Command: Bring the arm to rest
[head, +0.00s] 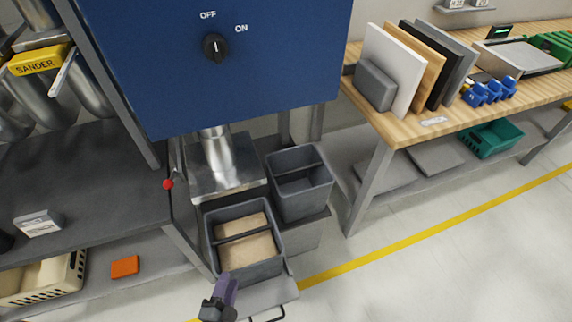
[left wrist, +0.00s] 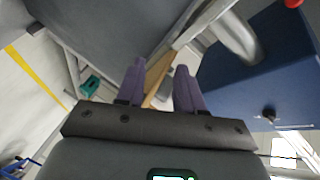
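My left gripper (head: 226,288) is low in the head view, in front of the near grey bin (head: 276,262), overlapping its lower-left edge in the picture. In the left wrist view its two purple fingers (left wrist: 160,82) stand apart with nothing held between them; a wood-coloured strip shows behind the gap. My right gripper is not in view.
A blue cabinet (head: 130,60) with an OFF/ON knob (head: 216,47) hangs above two grey bins; the far one (head: 300,182) stands beside the near one. A dark shelf (head: 90,190) is left, a wooden bench (head: 415,125) right. Open floor (head: 440,265) lies front right.

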